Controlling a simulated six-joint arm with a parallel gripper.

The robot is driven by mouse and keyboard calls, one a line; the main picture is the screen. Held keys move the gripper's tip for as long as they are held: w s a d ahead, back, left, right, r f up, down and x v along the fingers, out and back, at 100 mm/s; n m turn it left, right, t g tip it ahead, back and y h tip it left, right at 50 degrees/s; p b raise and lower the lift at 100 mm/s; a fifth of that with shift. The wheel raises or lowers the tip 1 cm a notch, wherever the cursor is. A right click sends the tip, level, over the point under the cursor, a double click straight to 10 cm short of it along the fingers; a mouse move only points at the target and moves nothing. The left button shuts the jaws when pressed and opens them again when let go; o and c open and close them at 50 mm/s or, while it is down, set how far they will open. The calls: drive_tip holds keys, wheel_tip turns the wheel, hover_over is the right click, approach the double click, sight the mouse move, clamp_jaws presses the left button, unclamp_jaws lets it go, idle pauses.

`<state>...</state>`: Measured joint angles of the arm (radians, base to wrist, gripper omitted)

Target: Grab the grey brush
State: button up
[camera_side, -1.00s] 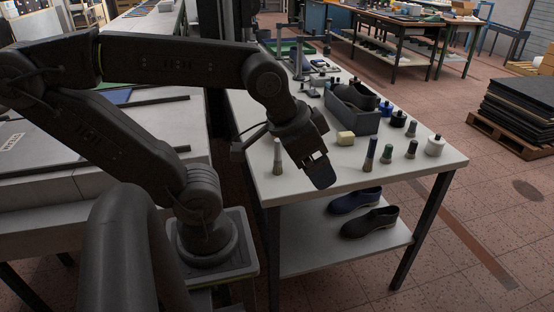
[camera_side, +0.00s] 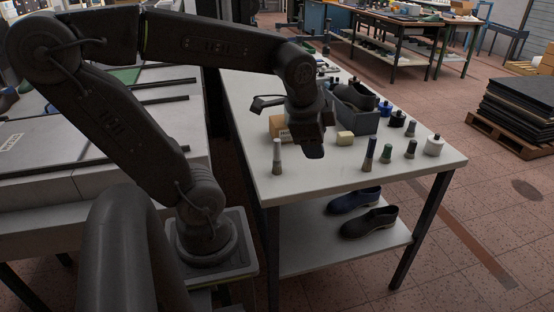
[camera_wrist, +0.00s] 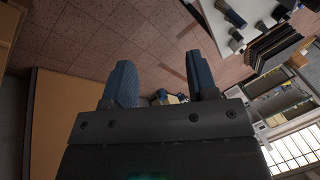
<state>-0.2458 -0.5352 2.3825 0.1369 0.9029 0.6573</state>
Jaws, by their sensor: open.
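Several upright brush-like pieces stand on the white table (camera_side: 290,190) in the side view. One with a pale grey body (camera_side: 277,157) stands alone near the left front; I take it for the grey brush. My gripper (camera_side: 313,150) hangs above the table between the pale grey piece and the dark-blue-topped one, touching neither. In the wrist view my gripper (camera_wrist: 165,85) shows two blue fingers wide apart, with no held object visible between them.
A grey open bin (camera_side: 358,118) holding a dark shoe, a pale yellow block (camera_side: 345,138) and a brown box (camera_side: 278,125) stand behind my gripper. Dark shoes (camera_side: 370,222) lie on the lower shelf. The front tabletop is bare.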

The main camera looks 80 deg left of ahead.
drive_tip(key=w+a+f+m+g+y, duration=0.1)
drive_tip(key=a+f+m+g+y, duration=0.1)
drive_tip(key=a+m, duration=0.6)
drive_tip(key=m+g, duration=0.2)
drive_tip(key=m, duration=0.1)
approach(276, 148)
drive_tip(key=a+f, duration=0.2)
drive_tip(key=f, duration=0.1)
drive_tip(key=w+a+f, duration=0.1)
drive_tip(key=f, duration=0.1)
drive_tip(key=shift+a, duration=0.3)
drive_tip(key=shift+s+d+x, duration=0.1)
drive_tip(key=shift+s+x, duration=0.05)
drive_tip(key=shift+x, duration=1.25)
drive_tip(key=shift+s+d+x, duration=0.1)
drive_tip(key=shift+d+x, duration=0.05)
drive_tip(key=shift+x, duration=1.2)
drive_tip(key=shift+f, duration=0.1)
